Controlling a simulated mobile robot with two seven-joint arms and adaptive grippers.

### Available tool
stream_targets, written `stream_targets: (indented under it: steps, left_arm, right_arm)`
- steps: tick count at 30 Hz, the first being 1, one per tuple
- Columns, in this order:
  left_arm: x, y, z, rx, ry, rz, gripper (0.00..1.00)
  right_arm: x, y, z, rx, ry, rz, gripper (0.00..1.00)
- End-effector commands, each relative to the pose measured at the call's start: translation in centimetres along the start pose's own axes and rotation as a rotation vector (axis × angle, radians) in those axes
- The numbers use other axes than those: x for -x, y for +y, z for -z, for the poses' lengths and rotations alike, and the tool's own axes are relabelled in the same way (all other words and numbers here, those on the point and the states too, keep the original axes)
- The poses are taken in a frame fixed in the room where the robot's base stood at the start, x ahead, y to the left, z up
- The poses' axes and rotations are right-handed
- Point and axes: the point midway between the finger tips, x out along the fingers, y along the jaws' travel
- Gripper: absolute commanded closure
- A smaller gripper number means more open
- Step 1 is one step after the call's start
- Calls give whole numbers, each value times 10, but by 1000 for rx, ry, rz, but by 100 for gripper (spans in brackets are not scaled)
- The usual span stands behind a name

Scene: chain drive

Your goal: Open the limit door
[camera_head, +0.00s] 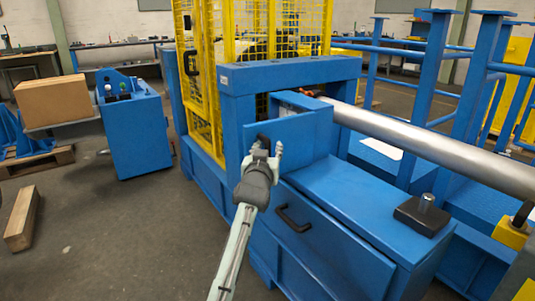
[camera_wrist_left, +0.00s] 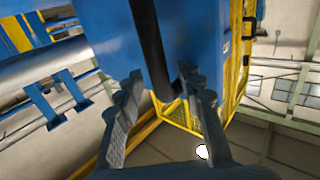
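The limit door looks to be the upright blue panel (camera_head: 307,136) on the front of the blue machine, below the end of a long steel bar. Its black handle (camera_head: 262,139) is at the panel's left side, partly hidden by my left gripper (camera_head: 267,157). In the left wrist view the dark handle bar (camera_wrist_left: 151,45) comes down from the top, and its lower end lies between the spread fingers of my left gripper (camera_wrist_left: 165,115). The fingers are apart, with gaps to the bar; I cannot tell whether either touches it. My right gripper is not in view.
A yellow mesh guard (camera_head: 207,85) stands behind the door to the left. Below is a blue cabinet (camera_head: 335,255) with another black handle (camera_head: 293,219). The long steel bar (camera_head: 430,145) runs right. Open floor lies left, with a wooden beam (camera_head: 21,218) on it.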

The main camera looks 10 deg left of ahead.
Motion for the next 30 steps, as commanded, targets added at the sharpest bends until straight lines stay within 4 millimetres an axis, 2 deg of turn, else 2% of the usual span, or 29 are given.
stream_targets:
  steps: [1,6,11,16,23,24,30]
  left_arm:
    - [0,0,20,-2,22,-1,62]
    - [1,0,61,-4,36,-1,62]
    - [2,2,85,-7,35,-3,62]
    - [3,3,94,-9,32,-4,62]
    - [3,3,96,-9,32,-4,62]
    - [-1,1,26,-16,-138,9,62]
    - [5,7,26,-13,-138,9,62]
  right_arm:
    - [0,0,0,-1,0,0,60]
    - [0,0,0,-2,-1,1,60]
    - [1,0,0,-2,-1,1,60]
    - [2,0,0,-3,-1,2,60]
    - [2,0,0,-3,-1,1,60]
    - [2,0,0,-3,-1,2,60]
    - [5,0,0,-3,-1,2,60]
